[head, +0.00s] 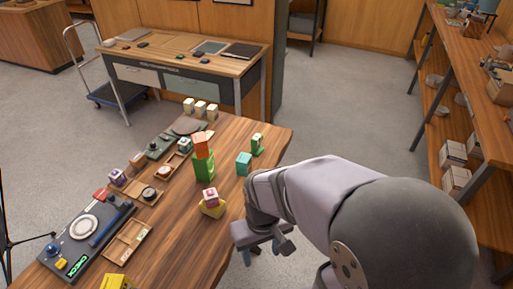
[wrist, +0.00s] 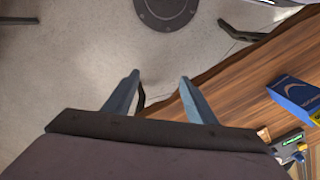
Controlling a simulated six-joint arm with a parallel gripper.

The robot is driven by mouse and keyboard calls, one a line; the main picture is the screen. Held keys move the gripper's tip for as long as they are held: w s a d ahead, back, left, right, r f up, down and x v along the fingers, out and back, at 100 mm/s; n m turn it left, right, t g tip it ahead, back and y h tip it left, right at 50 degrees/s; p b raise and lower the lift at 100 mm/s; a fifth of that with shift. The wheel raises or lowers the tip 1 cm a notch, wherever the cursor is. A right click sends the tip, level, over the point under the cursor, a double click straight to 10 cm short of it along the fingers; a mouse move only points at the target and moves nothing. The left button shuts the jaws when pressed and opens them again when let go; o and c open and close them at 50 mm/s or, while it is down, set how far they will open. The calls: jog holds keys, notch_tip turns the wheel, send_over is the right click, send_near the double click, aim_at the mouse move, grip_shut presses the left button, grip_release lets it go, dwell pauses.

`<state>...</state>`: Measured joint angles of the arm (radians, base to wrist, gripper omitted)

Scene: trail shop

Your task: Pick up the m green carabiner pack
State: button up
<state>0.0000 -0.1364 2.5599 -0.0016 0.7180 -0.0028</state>
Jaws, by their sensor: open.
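Several green packs stand on the wooden table in the head view, and I cannot read which is the m green carabiner pack. One green box (head: 204,167) has an orange box (head: 202,144) on top. A smaller green and white pack (head: 257,144) stands near the far right corner, with a teal box (head: 244,163) beside it. My gripper (head: 267,251) is open off the table's right edge, apart from all packs. In the wrist view my gripper (wrist: 159,76) is empty, over floor and table edge. A blue pack with a carabiner-like mark (wrist: 297,102) lies to its right.
Wooden trays (head: 128,243) and a dark checkout device (head: 85,238) line the left side. Bare table lies right of the trays.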

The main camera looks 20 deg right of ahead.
jog(key=shift+c, duration=0.9)
notch_tip(320, 180, up, 2)
jog(key=m+t+h+b, duration=0.8)
jog(key=m+h+b, duration=0.3)
send_over(254, 140)
jog(key=s+a, duration=0.1)
jog(key=a, duration=0.1)
jog(key=shift+s+f+p, duration=0.15)
jog(key=shift+f+p, duration=0.75)
jog(key=shift+f, duration=2.4)
jog(key=shift+d, duration=0.1)
